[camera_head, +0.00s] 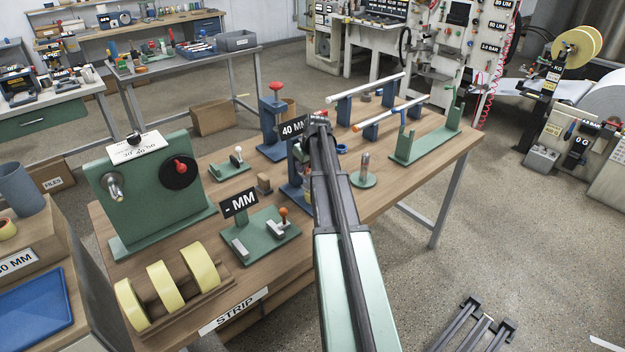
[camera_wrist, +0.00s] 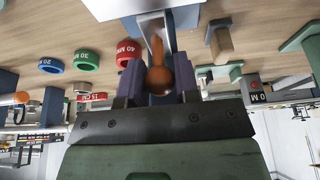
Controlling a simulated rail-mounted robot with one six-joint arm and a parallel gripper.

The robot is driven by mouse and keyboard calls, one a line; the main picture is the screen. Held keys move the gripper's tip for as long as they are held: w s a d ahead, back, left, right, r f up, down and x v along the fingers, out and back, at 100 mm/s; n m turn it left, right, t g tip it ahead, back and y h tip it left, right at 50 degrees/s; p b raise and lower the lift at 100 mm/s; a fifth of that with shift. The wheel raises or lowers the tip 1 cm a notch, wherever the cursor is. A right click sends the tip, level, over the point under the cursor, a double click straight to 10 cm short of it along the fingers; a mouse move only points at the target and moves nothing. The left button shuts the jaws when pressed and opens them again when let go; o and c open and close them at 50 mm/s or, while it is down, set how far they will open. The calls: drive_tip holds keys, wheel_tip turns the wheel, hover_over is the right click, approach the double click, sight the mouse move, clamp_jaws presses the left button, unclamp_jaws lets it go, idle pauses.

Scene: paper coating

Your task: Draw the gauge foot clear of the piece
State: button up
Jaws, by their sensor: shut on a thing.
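My gripper (camera_wrist: 159,75) is shut on an orange-brown knob (camera_wrist: 157,50), which sits between its two dark fingers in the wrist view. A blue part and a pale plate (camera_wrist: 140,8) lie just beyond the knob. In the head view my gripper (camera_head: 318,120) is over a blue stand (camera_head: 293,193) beside a black 40 MM sign (camera_head: 292,129). My arm hides much of this stand. I cannot tell where the gauge foot meets the piece. A separate green base (camera_head: 262,240) carries a "- MM" sign (camera_head: 239,203) and an orange-topped lever (camera_head: 283,212).
A blue post with a red knob (camera_head: 276,87) stands behind. A green bracket (camera_head: 425,145) and long rods (camera_head: 365,87) are at the right. Yellow rolls (camera_head: 165,285) and a green panel (camera_head: 150,190) are at the left. Coloured rings (camera_wrist: 87,61) are near in the wrist view.

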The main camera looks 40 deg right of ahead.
drive_tip(key=shift+r+p, duration=2.5)
drive_tip(key=shift+r, duration=0.2)
drive_tip(key=o, duration=0.9)
drive_tip(key=p+v, duration=1.4)
drive_tip(key=v, duration=0.1)
drive_tip(key=shift+s+r, duration=0.15)
drive_tip(key=s+a+f+g+b, duration=0.1)
drive_tip(key=s+a+f+b, duration=0.3)
drive_tip(key=a, duration=0.9)
drive_tip(key=s+a+f+g+b, duration=0.1)
drive_tip(key=s+a+f+b, duration=0.2)
drive_tip(key=a, duration=1)
drive_tip(key=s+a+f+g+b, duration=0.2)
drive_tip(key=s+a+f+b, duration=0.2)
drive_tip(key=a, duration=1)
drive_tip(key=shift+s+f+b, duration=0.1)
drive_tip(key=shift+s+f, duration=0.25)
drive_tip(key=shift+s, duration=0.45)
drive_tip(key=shift+s+f+b, duration=0.1)
drive_tip(key=shift+s+f, duration=0.2)
drive_tip(key=shift+s, duration=0.45)
drive_tip(key=shift+s+f+b, duration=0.1)
drive_tip(key=shift+s+f, duration=0.25)
drive_tip(key=shift+s, duration=0.45)
